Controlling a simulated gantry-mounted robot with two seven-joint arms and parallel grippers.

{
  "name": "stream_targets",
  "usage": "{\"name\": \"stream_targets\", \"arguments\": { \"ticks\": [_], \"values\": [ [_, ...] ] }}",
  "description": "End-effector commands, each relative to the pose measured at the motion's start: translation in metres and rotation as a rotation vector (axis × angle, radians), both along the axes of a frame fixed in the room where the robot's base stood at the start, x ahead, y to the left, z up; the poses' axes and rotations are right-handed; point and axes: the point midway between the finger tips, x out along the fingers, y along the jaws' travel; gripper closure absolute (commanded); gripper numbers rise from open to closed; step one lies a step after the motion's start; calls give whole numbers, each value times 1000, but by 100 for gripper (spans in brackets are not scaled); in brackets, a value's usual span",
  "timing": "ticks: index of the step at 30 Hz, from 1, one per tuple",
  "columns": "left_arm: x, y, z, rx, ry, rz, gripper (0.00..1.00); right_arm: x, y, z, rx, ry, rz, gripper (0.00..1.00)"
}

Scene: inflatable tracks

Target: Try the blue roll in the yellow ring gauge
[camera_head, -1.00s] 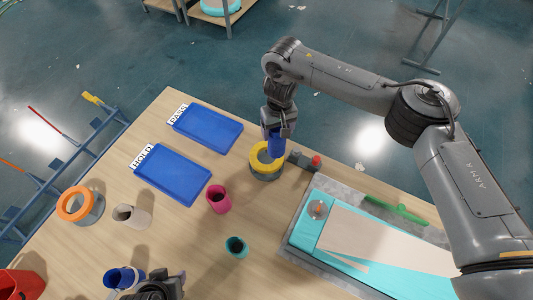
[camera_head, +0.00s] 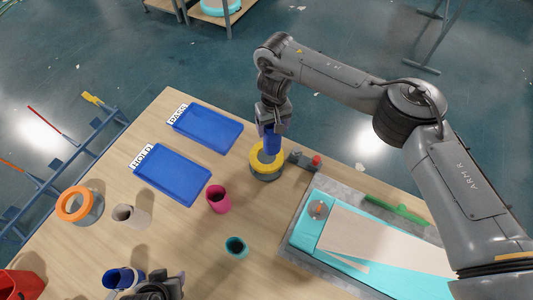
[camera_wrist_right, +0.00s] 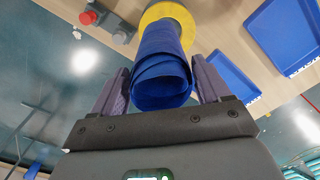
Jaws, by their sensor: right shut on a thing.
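My right gripper (camera_head: 272,127) is shut on a rolled blue sheet, the blue roll (camera_head: 272,143), and holds it roughly upright. The yellow ring gauge (camera_head: 256,163) sits on a grey base on the table, right under the roll. The roll's lower end overlaps the ring's opening in the head view; I cannot tell whether it is inside or just above. In the right wrist view the roll (camera_wrist_right: 160,75) stands between the fingers, with the yellow ring (camera_wrist_right: 178,12) behind its far end. My left gripper (camera_head: 160,288) is at the bottom edge, its jaws hidden.
Two blue trays, PASS (camera_head: 208,128) and HOLD (camera_head: 172,174), lie left of the gauge. Magenta (camera_head: 218,200), teal (camera_head: 236,247), beige (camera_head: 130,216) and another blue roll (camera_head: 122,279) stand nearby. An orange ring (camera_head: 77,204) is at left.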

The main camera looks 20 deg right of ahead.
Motion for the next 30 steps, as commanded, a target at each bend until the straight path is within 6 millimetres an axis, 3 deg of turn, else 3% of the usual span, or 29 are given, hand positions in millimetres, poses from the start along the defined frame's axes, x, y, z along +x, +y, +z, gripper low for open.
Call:
{"name": "stream_targets", "arguments": {
  "ticks": [30],
  "values": [
    [0,1,-6,7,0,-4,57,17,12,1,1,-1,0,69]
  ]
}}
